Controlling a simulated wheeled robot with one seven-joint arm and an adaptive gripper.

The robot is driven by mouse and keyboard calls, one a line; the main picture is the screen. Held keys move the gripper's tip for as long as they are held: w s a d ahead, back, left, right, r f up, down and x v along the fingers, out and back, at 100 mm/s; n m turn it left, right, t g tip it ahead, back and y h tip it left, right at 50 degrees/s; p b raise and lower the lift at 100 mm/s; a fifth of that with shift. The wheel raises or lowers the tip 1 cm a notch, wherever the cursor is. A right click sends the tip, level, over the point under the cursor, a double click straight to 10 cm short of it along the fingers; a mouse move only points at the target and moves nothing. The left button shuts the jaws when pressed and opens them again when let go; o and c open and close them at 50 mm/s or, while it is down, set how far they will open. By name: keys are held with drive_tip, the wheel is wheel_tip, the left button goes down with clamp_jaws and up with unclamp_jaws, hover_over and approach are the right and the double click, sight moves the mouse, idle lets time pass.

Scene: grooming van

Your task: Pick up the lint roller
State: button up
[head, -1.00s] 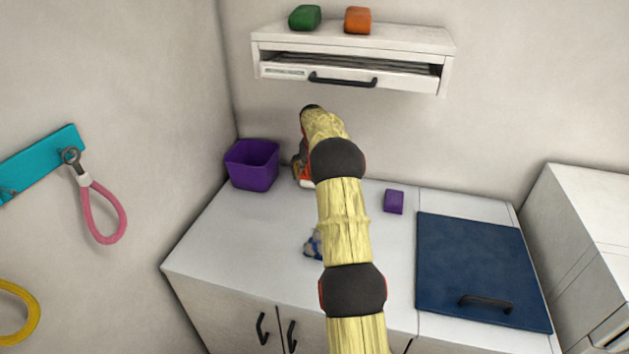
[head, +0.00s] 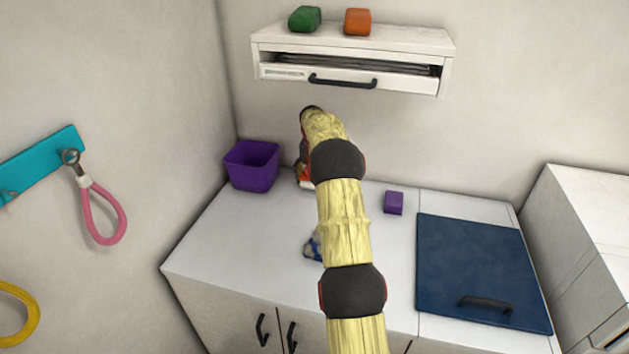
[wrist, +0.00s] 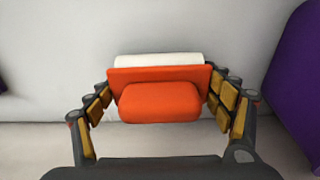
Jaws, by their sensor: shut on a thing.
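The lint roller (wrist: 160,100) has an orange body and handle with a white roll along its far edge in the wrist view. My gripper (wrist: 160,92) is shut on it, with finger pads touching its left and right sides. In the head view a bit of the orange lint roller (head: 303,178) shows at the back of the counter, beside the purple bin. My arm hides most of it and most of my gripper there. I cannot tell whether the roller touches the counter.
A purple bin (head: 251,166) stands close by at the back left. A purple block (head: 393,202) and a partly hidden blue item (head: 313,246) lie on the white counter (head: 240,235). A shelf with a drawer (head: 350,75) hangs above. A blue lid (head: 480,270) is at the right.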

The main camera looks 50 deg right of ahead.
drive_tip(key=shift+a+r+p, duration=0.15)
drive_tip(key=shift+r+p, duration=0.25)
drive_tip(key=shift+r, duration=0.15)
drive_tip(key=r+p, duration=0.1)
drive_tip(key=r, duration=0.2)
drive_tip(key=r+p, duration=0.1)
drive_tip(key=r, duration=0.2)
drive_tip(key=shift+s+a+r, duration=0.15)
drive_tip(key=shift+a, duration=0.05)
drive_tip(key=s+a+p, duration=0.1)
drive_tip(key=s+a, duration=0.3)
drive_tip(key=a, duration=0.4)
drive_tip(key=s+a+p, duration=0.1)
drive_tip(key=s+a, duration=0.4)
drive_tip(key=a, duration=0.4)
drive_tip(key=shift+f, duration=0.2)
